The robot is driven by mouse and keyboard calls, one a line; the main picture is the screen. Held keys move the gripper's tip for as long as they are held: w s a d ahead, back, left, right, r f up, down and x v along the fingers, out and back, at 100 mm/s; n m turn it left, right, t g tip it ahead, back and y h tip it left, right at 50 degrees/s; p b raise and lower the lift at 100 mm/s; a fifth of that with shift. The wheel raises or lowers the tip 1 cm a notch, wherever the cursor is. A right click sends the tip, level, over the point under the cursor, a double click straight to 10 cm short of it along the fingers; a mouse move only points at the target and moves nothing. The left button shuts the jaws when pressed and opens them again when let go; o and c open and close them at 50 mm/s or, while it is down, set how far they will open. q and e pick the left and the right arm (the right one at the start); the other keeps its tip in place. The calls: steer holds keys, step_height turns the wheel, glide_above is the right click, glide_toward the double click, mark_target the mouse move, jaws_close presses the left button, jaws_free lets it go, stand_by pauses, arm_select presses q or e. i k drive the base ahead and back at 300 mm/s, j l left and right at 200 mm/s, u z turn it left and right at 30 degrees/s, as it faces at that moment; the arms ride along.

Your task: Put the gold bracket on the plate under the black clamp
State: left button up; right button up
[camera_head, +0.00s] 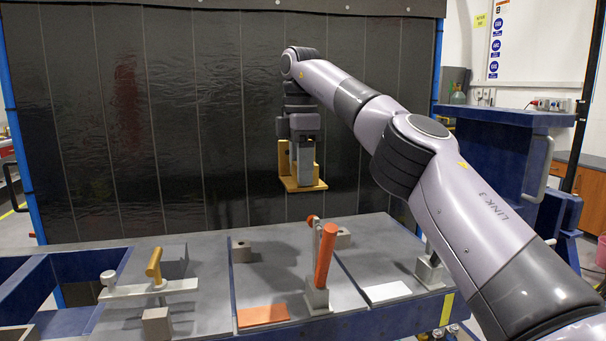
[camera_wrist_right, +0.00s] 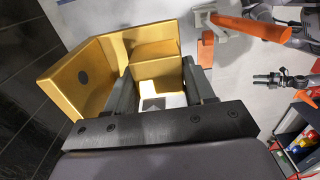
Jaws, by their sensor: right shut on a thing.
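The gold bracket (camera_head: 303,185) hangs in the air above the back of the jig table, in front of the dark curtain. My right gripper (camera_head: 304,160) points down and is shut on the bracket's upright part. In the right wrist view the bracket (camera_wrist_right: 95,75) fills the upper left, with part of it between the fingers (camera_wrist_right: 160,90). A clamp (camera_head: 430,268) stands on the right-hand plate (camera_head: 365,262). My arm hides its upper part, so I cannot tell whether it is the black one. My left gripper does not show in the head view.
An orange-handled clamp (camera_head: 324,265) stands upright on the middle plate, below and slightly right of the bracket. A gold-handled clamp (camera_head: 153,275) is on the left plate. Small grey blocks (camera_head: 241,252) sit near the plates' back. Blue empty frames (camera_head: 50,290) lie left.

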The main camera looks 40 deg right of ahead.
mark_target(395, 250)
steer(key=k, duration=0.95)
